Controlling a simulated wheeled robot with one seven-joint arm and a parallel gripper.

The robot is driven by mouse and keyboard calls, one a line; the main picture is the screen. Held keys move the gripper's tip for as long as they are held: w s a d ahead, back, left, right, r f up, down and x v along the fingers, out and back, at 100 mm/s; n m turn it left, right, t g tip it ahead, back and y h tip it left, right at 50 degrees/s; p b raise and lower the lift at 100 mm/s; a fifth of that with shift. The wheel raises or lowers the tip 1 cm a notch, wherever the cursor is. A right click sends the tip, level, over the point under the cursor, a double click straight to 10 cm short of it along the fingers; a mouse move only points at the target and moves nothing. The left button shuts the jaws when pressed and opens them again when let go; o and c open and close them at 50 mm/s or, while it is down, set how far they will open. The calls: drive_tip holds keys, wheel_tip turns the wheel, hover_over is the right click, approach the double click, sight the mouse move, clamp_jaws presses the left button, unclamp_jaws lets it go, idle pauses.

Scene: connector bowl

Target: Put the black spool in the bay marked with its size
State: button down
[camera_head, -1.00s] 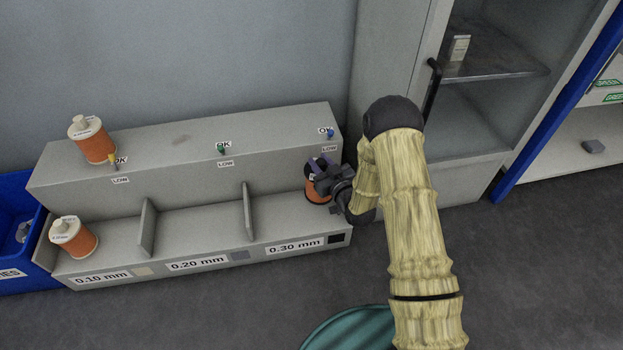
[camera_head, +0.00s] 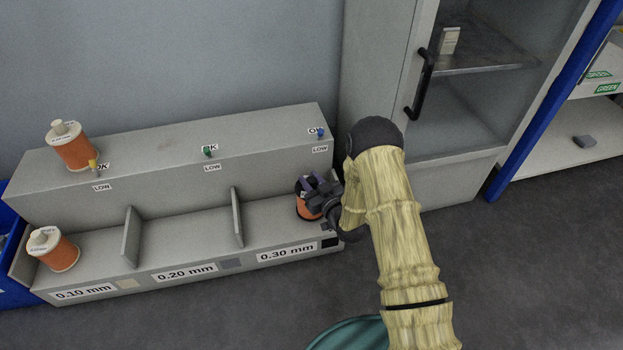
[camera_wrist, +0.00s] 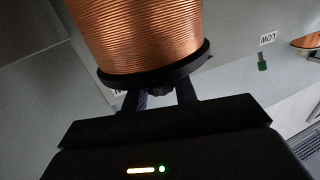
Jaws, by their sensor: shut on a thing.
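The black spool, wound with copper wire, shows in the head view (camera_head: 309,208) at the bay marked 0.30 mm, partly hidden by my gripper (camera_head: 318,194). In the wrist view the spool (camera_wrist: 140,35) fills the top, with its black flange toward my gripper (camera_wrist: 160,95), which is shut on it. The 0.30 mm bay (camera_head: 270,232) is the rightmost bay and has a black square by its label. I cannot tell whether the spool touches the bay floor.
A white-flanged spool (camera_head: 56,252) sits in the 0.10 mm bay and another (camera_head: 74,148) on the upper ledge. Dividers (camera_head: 237,217) separate the bays. A cabinet with a black handle (camera_head: 421,85) stands right of the rack. A blue bin (camera_head: 15,285) is at the left.

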drive_tip(key=shift+w+f, duration=0.1)
drive_tip(key=shift+f, duration=0.15)
drive_tip(key=c, duration=1.1)
unclamp_jaws()
drive_tip(key=shift+f, duration=0.15)
drive_tip(key=shift+s+d, duration=0.15)
drive_tip(key=shift+s, duration=0.15)
drive_tip(key=p+v, duration=0.6)
drive_tip(key=v, duration=0.5)
drive_tip(key=shift+s+p, duration=0.25)
drive_tip(key=shift+p, duration=0.05)
